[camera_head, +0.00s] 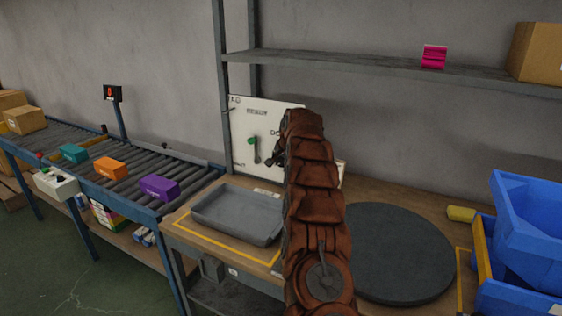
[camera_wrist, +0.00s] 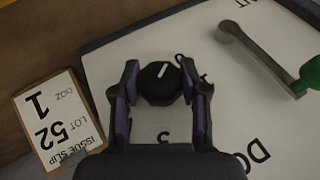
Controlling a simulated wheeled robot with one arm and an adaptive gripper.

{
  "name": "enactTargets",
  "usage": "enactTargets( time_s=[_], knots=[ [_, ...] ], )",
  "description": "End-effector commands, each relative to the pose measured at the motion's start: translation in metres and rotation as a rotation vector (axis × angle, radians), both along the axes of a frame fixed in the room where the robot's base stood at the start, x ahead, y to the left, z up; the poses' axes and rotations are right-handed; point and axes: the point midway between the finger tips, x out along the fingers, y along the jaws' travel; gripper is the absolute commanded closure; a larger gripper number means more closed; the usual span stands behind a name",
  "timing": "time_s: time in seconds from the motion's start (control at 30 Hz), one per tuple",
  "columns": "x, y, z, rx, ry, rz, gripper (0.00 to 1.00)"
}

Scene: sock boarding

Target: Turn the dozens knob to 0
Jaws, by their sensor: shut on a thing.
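The dozens knob (camera_wrist: 158,92) is a round black knob with a short white pointer mark, on a white panel (camera_wrist: 110,62). A character shows below the knob, and other panel lettering is partly hidden by my fingers. In the head view the panel (camera_head: 240,125) stands upright behind the bench, and my arm hides the knob. My gripper (camera_head: 275,158) shows dark at the panel's right part.
A lever with a green handle (camera_wrist: 312,74) is on the same panel. An issue slip (camera_wrist: 60,125) beside it reads DOZ 1, LOT 52. A grey tray (camera_head: 235,215), a dark round disc (camera_head: 395,253) and blue bins (camera_head: 525,235) are on or near the bench.

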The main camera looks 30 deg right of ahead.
Motion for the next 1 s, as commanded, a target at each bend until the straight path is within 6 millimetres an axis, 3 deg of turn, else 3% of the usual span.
enactTargets(
  time_s=[0.33,0.37,0.6,1.0],
  knots=[
    [-0.0012,-0.0013,-0.002,-0.001,0.005,-0.001,0.91],
    [-0.0011,-0.0014,-0.002,-0.001,0.005,-0.001,0.53],
    [-0.0004,-0.0003,-0.0013,-0.001,0.003,0.0,0.3],
    [-0.0009,0.0004,0.0012,-0.001,0.002,0.0,0.3]
  ],
)
